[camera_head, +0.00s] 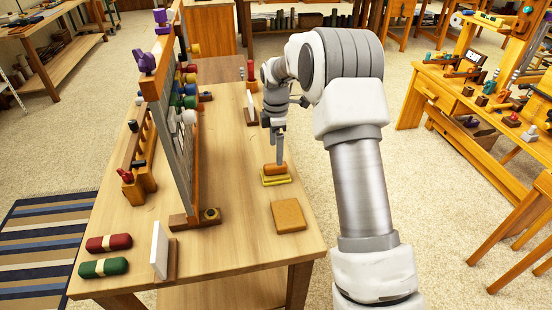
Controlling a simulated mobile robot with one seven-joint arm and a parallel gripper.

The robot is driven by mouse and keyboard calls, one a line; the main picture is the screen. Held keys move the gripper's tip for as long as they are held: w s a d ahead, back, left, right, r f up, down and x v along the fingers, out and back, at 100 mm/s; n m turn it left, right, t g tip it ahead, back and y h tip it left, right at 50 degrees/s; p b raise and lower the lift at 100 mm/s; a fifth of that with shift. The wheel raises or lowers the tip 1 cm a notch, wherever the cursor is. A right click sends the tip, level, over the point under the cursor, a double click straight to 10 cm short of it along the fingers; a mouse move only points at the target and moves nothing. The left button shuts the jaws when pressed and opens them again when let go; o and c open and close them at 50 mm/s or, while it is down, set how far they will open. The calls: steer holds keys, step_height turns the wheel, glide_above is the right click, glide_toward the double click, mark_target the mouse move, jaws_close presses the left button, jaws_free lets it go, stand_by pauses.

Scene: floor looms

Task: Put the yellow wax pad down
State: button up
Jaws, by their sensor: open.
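The yellow wax pad (276,181) lies flat at the right side of the wooden table, with an orange-brown rounded piece (275,168) on top of it. My gripper (280,160) points down just above and behind this piece, with its fingertips very close to it. The jaws are open, though only a narrow finger shows clearly. Whether a finger touches the piece cannot be told. My arm comes in from the right.
A tan square block (289,215) lies in front of the pad. An upright loom frame (160,90) with coloured spools stands to the left. A white card in a stand (160,250), a red roll (109,243) and a green roll (103,267) are at the front left.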

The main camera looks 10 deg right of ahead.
steer(key=s+r+m+t, duration=0.1)
steer(key=s+r+m, duration=0.3)
steer(key=s+r, duration=0.5)
steer(key=s+r+m+t, duration=0.2)
steer(key=s+r+m, duration=0.2)
steer(key=s+r, duration=0.5)
steer(key=s+r+m+t, duration=0.2)
steer(key=s+m, duration=0.8)
steer(key=s, duration=0.7)
steer(key=shift+s+a+t, duration=0.3)
steer(key=shift+a, duration=0.1)
steer(key=shift+r, duration=0.15)
step_height(320, 180, up, 9)
steer(key=p, duration=1)
steer(key=shift+r, duration=0.15)
